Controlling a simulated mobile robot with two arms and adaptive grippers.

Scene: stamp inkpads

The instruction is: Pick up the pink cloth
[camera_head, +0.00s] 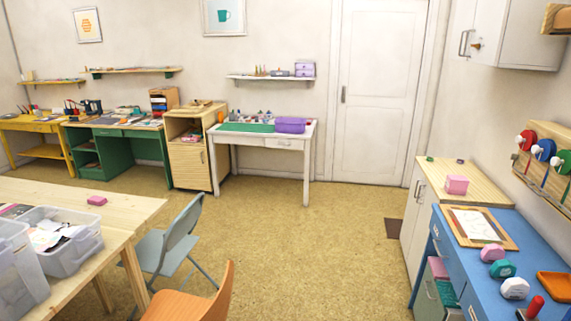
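I cannot make out a pink cloth for certain. Something pink (190,138) is in the wooden cabinet by the far wall. Neither of my grippers is in view.
A grey chair (170,245) and an orange chair (195,298) stand by the left table, which holds clear bins (75,255). The blue desk (470,270) stands at the right. The floor (320,245) between is clear to the white door (378,90).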

